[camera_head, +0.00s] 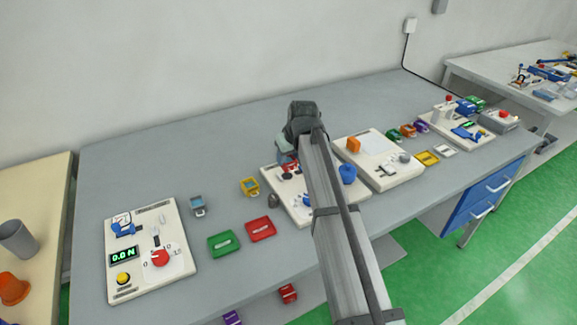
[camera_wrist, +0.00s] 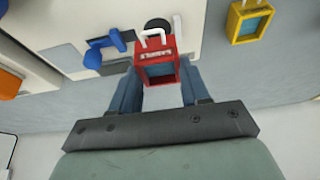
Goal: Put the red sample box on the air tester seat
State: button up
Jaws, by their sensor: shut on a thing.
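A black round disc (camera_wrist: 157,25) on that board lies just beyond the box. I cannot tell which part is the air tester seat, or whether the box touches the board.
A yellow box (camera_head: 249,187) and a grey-blue box (camera_head: 198,205) stand left of the middle board. A green tray (camera_head: 223,243) and a red tray (camera_head: 260,229) lie in front. Boards with controls flank it: a left one (camera_head: 118,291) and a right one (camera_head: 397,180). The back strip is clear.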

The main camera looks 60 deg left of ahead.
aim_at(290, 161)
jog(key=shift+f, duration=1.9)
jog(key=shift+f, duration=0.15)
jog(key=o, duration=1)
jog(key=shift+o, duration=0.2)
jog(key=v, duration=1.2)
jog(key=shift+d, duration=0.1)
